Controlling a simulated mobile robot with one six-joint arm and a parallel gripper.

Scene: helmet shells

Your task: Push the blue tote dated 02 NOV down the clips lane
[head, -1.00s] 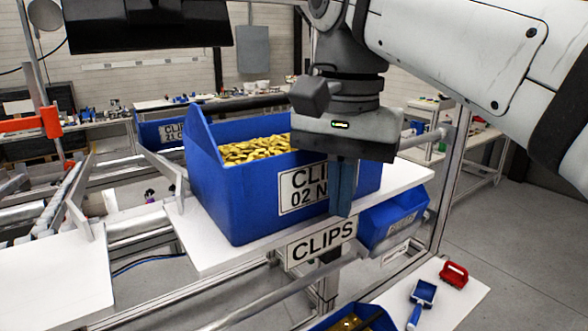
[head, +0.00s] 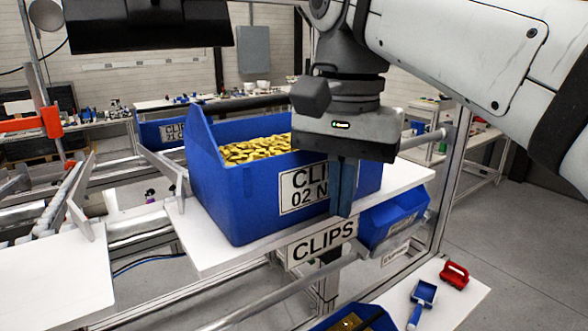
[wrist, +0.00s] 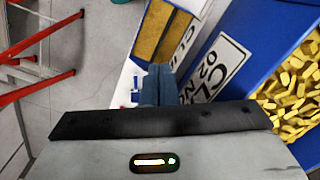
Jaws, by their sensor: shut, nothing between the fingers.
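The blue tote (head: 225,195) holds many gold clips and stands upright on the white shelf at the front of the clips lane. Its front label (head: 302,188) reads "CLI… 02 N…", partly hidden by my gripper. My gripper (head: 341,212) is shut and empty, pointing down at the tote's front face, over the label's right part. Whether the fingers touch the tote I cannot tell. In the wrist view the fingers (wrist: 155,88) are together beside the tote's label (wrist: 213,70), with the clips (wrist: 292,88) at right. A "CLIPS" sign (head: 322,242) is on the shelf's front edge.
Behind stands another blue tote (head: 152,133) labelled clips, its date unclear to me. A blue bin (head: 393,218) hangs below the shelf at right.

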